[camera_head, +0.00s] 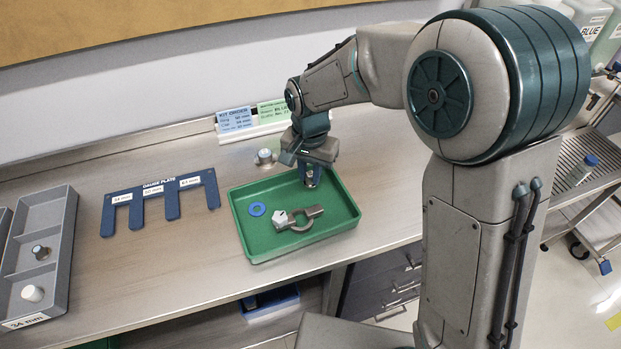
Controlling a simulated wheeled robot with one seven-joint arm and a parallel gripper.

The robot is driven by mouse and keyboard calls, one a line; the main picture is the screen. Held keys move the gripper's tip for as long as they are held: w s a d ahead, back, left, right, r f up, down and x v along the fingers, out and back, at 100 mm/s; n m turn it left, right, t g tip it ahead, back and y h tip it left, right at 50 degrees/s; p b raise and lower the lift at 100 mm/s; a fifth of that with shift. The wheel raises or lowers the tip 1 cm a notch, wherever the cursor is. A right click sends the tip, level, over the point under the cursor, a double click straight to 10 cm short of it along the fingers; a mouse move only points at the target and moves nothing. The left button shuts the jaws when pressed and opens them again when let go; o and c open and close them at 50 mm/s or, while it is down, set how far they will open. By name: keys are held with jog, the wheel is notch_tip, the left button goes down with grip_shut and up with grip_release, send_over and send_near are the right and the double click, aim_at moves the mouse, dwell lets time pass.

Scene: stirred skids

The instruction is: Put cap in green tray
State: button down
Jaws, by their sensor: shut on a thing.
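The green tray (252,245) lies on the bench in the middle of the view. My gripper (311,182) points down over the tray's back right part. It is shut on a small grey thing, which seems to be the cap, mostly hidden between the fingers. I cannot tell whether the held thing touches the tray floor. Inside the tray lie a blue ring (257,209), a pale hexagonal piece (281,220) and a grey clamp-like part with a round opening (314,211), close together left of and in front of my gripper.
A small grey knob-like piece (265,156) stands behind the tray. A blue gauge plate (172,206) lies to the left. A grey compartment bin (62,235) at far left holds a dark round piece (40,252) and a white one (32,293). Order cards (234,119) stand at the wall.

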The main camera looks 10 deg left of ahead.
aim_at(310, 177)
jog(key=shift+f, duration=1.45)
jog(key=shift+f, duration=0.2)
jog(key=c, duration=1.3)
grip_release()
jog(key=shift+r, duration=0.15)
